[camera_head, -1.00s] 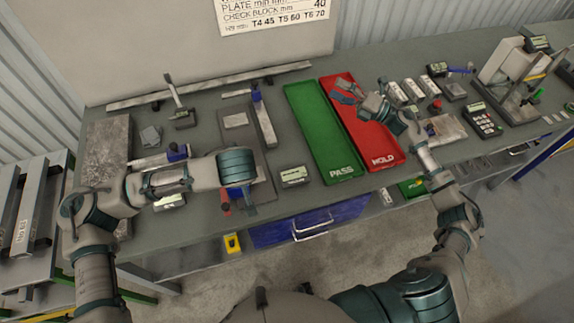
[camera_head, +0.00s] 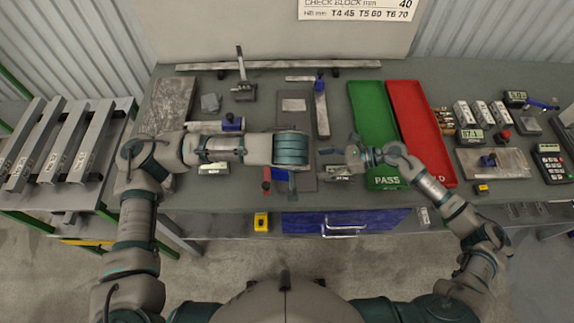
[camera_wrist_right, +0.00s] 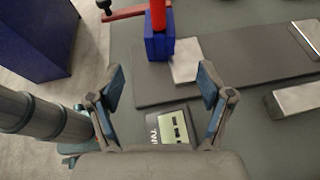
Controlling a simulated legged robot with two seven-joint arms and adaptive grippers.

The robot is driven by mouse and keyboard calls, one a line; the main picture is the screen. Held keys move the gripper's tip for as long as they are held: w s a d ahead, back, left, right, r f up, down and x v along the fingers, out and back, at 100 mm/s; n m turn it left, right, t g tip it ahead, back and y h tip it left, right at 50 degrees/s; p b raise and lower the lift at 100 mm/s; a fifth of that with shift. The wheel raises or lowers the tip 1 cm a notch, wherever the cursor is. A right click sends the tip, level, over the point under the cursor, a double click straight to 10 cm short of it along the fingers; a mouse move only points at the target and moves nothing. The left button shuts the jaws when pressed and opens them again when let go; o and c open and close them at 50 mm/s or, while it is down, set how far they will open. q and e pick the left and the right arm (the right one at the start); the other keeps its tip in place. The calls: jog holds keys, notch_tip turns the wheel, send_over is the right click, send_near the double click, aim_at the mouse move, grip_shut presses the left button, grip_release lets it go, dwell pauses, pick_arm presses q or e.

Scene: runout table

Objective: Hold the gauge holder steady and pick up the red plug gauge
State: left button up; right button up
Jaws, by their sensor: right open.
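In the right wrist view a blue block (camera_wrist_right: 159,45), which looks like the gauge holder, stands by the edge of a dark plate. A red upright rod (camera_wrist_right: 158,14), likely the red plug gauge, rises from it. In the head view part of the blue block (camera_head: 281,174) shows below my left wrist, which hides the red rod. My left gripper (camera_head: 292,183) is mostly hidden under its wrist beside the block. My right gripper (camera_head: 338,163) is open and empty, right of the block and apart from it; its spread fingers also show in the wrist view (camera_wrist_right: 160,86).
A small display instrument (camera_wrist_right: 168,126) lies below my right gripper. A red bar with a black knob (camera_wrist_right: 124,13) lies beyond the blue block. Green PASS tray (camera_head: 376,182) and red tray (camera_head: 440,183) stand right. A blue drawer (camera_head: 300,224) is under the table.

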jog(key=x, duration=1.4)
jog(key=shift+w+a, duration=0.15)
jog(key=shift+a, duration=0.05)
